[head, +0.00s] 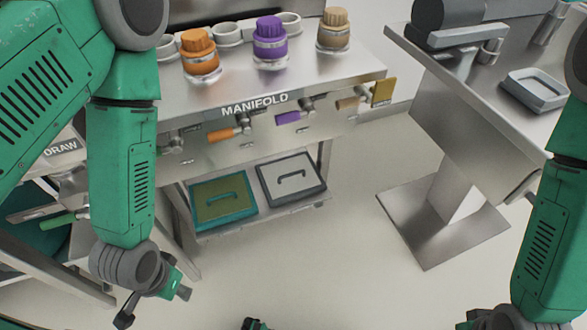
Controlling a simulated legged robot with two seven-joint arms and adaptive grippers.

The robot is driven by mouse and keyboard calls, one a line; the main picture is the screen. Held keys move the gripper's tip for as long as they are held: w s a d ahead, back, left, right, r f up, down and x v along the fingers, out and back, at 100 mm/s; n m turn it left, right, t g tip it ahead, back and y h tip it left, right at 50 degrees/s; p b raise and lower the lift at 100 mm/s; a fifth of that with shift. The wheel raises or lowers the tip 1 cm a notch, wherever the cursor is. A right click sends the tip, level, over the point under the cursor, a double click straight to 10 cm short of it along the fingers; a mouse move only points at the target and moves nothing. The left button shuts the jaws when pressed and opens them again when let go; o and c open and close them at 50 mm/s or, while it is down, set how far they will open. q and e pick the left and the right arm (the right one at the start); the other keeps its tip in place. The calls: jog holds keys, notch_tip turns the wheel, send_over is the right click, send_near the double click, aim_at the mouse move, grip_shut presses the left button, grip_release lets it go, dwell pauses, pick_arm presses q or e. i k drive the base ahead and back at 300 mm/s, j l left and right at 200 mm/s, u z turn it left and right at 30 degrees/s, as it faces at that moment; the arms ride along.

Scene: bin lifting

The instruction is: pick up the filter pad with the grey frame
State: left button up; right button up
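The filter pad with the grey frame (265,190) lies on the low shelf under the manifold bench. It has a pale centre and a dark grey handle on top. To its left lies a similar pad with a teal frame (196,227) and an olive centre. My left gripper (155,307) is at the lower left, in front of and below the shelf, well apart from both pads. Its fingers are spread and nothing is between them.
The manifold bench (345,72) overhangs the shelf (270,217), with valve handles on its front and orange (200,55), purple (270,45) and tan (333,32) capped canisters on top. A steel pedestal table (440,75) stands right, holding a grey tray (537,90). Floor before the shelf is clear.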

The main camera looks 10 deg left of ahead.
aim_at(284, 181)
jog(key=l, duration=0.75)
jog(key=i+l, duration=0.15)
jog(key=l, duration=0.6)
